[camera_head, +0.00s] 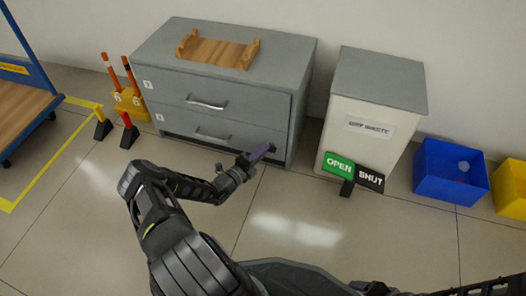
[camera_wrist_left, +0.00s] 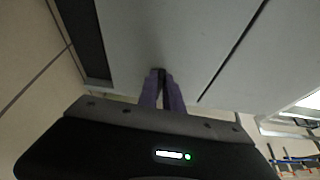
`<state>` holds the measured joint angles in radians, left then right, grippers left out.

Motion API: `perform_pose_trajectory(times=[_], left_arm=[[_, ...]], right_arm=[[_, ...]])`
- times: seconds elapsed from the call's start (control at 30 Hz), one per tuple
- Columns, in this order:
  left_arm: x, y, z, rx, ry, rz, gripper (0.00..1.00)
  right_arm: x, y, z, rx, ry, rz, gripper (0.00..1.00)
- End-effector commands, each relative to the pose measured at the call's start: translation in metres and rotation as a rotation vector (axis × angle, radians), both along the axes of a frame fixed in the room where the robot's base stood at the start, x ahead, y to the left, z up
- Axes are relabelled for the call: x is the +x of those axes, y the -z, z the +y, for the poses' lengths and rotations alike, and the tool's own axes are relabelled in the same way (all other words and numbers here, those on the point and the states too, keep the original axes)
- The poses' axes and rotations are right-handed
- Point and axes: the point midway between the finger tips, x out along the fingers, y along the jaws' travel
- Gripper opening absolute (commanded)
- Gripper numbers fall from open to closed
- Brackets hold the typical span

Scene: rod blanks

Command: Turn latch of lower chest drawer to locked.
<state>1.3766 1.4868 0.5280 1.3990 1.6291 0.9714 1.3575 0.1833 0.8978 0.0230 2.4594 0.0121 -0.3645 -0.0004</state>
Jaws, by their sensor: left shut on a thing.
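The grey chest (camera_head: 295,75) stands against the wall with two drawers, one above the other. Its lower drawer (camera_head: 180,122) has a bar handle (camera_head: 212,136) and looks closed. My left gripper (camera_head: 268,148) is at the right end of the lower drawer's front. In the left wrist view, its purple fingers (camera_wrist_left: 161,88) are shut on a small dark piece, apparently the latch (camera_wrist_left: 161,71). The fingers hide most of it, so its turn position cannot be told. Part of my right arm, with a purplish tip (camera_head: 372,287), shows at the bottom right edge; its jaws are unclear.
A wooden tray (camera_head: 215,52) lies on the chest. A bin cabinet (camera_head: 365,105) stands to its right, with OPEN (camera_head: 339,166) and SHUT (camera_head: 370,179) signs in front. Blue (camera_head: 450,172) and yellow (camera_head: 511,188) bins are farther right. Orange-striped posts (camera_head: 130,78) stand left.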

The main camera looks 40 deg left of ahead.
Motion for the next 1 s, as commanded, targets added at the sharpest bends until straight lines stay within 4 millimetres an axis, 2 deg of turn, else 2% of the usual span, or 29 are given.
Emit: perform_pose_trajectory(times=[0.03,0.67,0.7,0.93,1.0], left_arm=[[0.0052,-0.0025,0.0022,-0.018,-0.005,-0.012,0.0],[0.0054,-0.0014,0.0026,-0.081,-0.006,-0.031,0.0],[0.0054,-0.0014,0.0026,-0.081,-0.006,-0.031,0.12],[0.0053,-0.0022,0.0026,-0.08,-0.005,-0.034,0.31],[0.0053,-0.0028,0.0024,-0.08,-0.004,-0.035,0.32]], right_arm=[[0.0001,0.0008,-0.0001,0.0,0.0,0.0,0.78],[0.0001,0.0012,-0.0001,0.0,0.0,0.0,0.78],[0.0,0.0012,-0.0002,0.0,0.0,0.0,0.78],[0.0,0.0012,-0.0001,0.0,0.0,0.0,0.78],[0.0,0.0011,-0.0001,0.0,0.0,0.0,0.78]])
